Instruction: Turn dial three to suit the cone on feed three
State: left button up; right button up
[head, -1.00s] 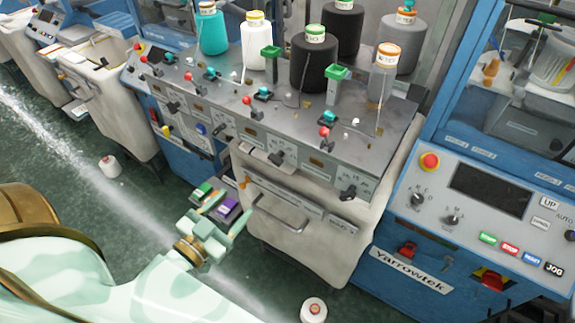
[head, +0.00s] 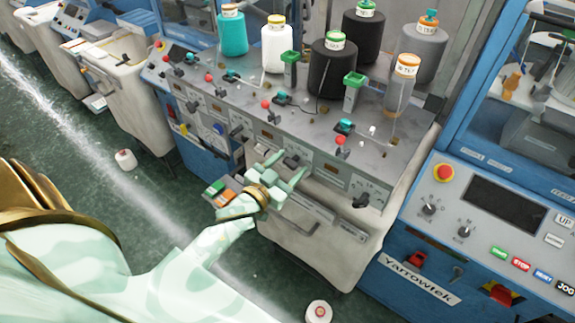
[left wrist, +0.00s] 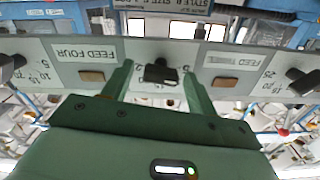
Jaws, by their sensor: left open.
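The FEED THREE label (left wrist: 223,62) and the FEED FOUR label (left wrist: 82,50) appear upside down in the left wrist view. A dark dial (left wrist: 157,73) between them sits between the fingers of my left gripper (left wrist: 157,88); this looks like dial three. The fingers are open, one on each side of it; I cannot tell if they touch it. In the head view my left gripper (head: 286,172) is at the panel's front face, partly hiding that dial. A black cone (head: 328,82) stands third from left in the front row. Its label is too small to read. My right gripper is not in view.
Other dials (head: 361,201) sit along the panel. A teal cone (head: 232,36), a white cone (head: 276,50) and grey cones (head: 397,95) stand above it. A blue control box (head: 430,235) is at right. A small cone (head: 318,312) lies on the floor.

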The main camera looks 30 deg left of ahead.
pick_arm(q)
jog(key=c, duration=1)
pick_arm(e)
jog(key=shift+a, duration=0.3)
pick_arm(q)
jog(key=m, duration=0.3)
jog(key=shift+d+f+m, duration=0.1)
jog(key=shift+m, duration=2.2)
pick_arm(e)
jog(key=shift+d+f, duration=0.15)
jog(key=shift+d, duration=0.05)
pick_arm(q)
jog(key=o, duration=1)
